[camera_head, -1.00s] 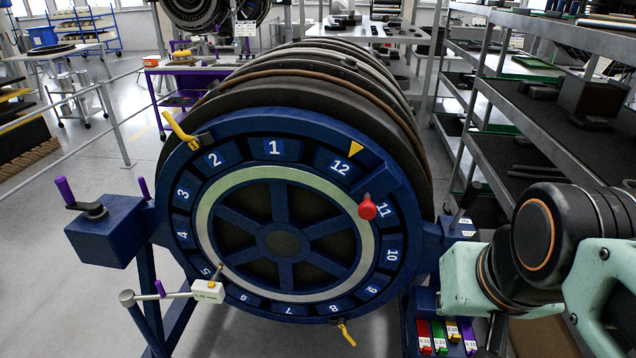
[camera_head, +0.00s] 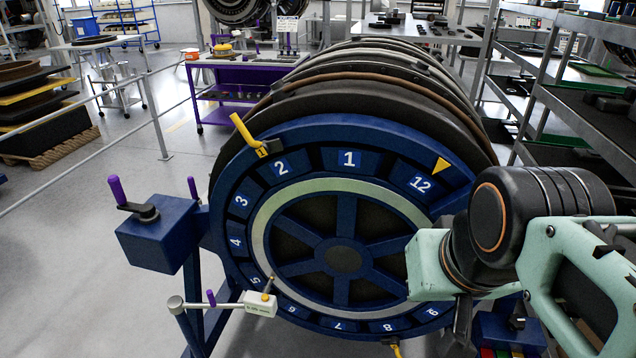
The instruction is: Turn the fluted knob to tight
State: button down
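No knob that I can surely call fluted shows. A yellow pointer (camera_head: 441,165) sits near plate 12. My arm covers the ring's right side, including the place of the red knob seen earlier, so that knob is hidden. A yellow handle (camera_head: 246,135) is at the ring's upper left, and a small pale box (camera_head: 261,304) with a stub on top is near plate 5. My gripper's fingers cannot be made out.
A blue crank box (camera_head: 157,233) with a purple handle stands left of the ring. Grey shelving (camera_head: 590,125) lines the right side. A purple bench (camera_head: 240,88) is behind, and a rail (camera_head: 155,118) runs along the left. The floor at the lower left is clear.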

aim_at(515, 321)
jog(key=i+j+u, duration=0.1)
jog(key=j+z, duration=0.45)
jog(key=j, duration=0.8)
jog(key=z, duration=1.55)
jog(key=i+l+u, duration=0.15)
jog(key=u, duration=0.2)
jog(key=i+l+u, duration=0.2)
jog(key=u, duration=0.15)
jog(key=i+z, duration=0.25)
jog(key=k+j, duration=0.05)
jog(key=k, duration=0.05)
